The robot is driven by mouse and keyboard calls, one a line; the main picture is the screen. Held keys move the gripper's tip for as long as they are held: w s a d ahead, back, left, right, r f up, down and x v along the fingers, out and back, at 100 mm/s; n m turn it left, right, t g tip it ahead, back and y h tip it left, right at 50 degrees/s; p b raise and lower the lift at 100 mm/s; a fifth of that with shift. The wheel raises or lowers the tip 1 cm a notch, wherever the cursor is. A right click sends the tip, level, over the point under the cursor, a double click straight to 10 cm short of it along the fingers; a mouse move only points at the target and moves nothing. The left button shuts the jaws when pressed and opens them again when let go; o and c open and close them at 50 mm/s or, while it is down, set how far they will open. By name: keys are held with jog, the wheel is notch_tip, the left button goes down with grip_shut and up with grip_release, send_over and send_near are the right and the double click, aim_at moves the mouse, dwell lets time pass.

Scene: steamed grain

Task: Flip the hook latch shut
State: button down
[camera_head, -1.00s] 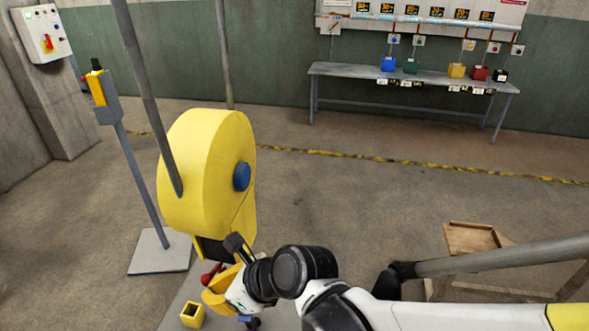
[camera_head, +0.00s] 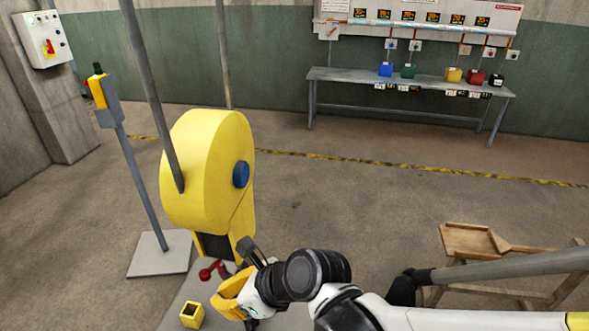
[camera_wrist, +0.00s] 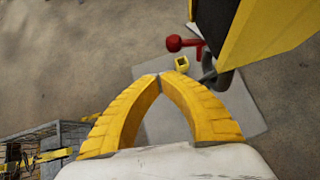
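The yellow machine (camera_head: 205,170) stands on a grey base plate, with a dark opening low on its front. A red-knobbed lever (camera_head: 211,270) sticks out below that opening; it also shows in the wrist view (camera_wrist: 180,43). A dark grey curved piece (camera_wrist: 222,80), perhaps the hook latch, sits beside the machine's lower edge in the wrist view. Whether it is open or shut is unclear. My gripper (camera_head: 228,303) is low in front of the machine, right of the red lever. In the wrist view its yellow fingertips (camera_wrist: 160,76) meet with nothing between them, apart from the lever.
A small yellow open box (camera_head: 191,315) stands on the base plate (camera_wrist: 157,125), left of my gripper. A post with a yellow-and-green device (camera_head: 101,90) stands at left. A wooden stand (camera_head: 470,240) is at right. The floor behind is clear up to the bench (camera_head: 430,83).

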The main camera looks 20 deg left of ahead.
jog(key=s+p+v, duration=0.2)
jog(key=p+v, duration=0.2)
jog(key=v, duration=0.6)
jog(key=shift+s+p, duration=0.2)
jog(key=shift+p, duration=0.2)
jog(key=shift+a, duration=0.1)
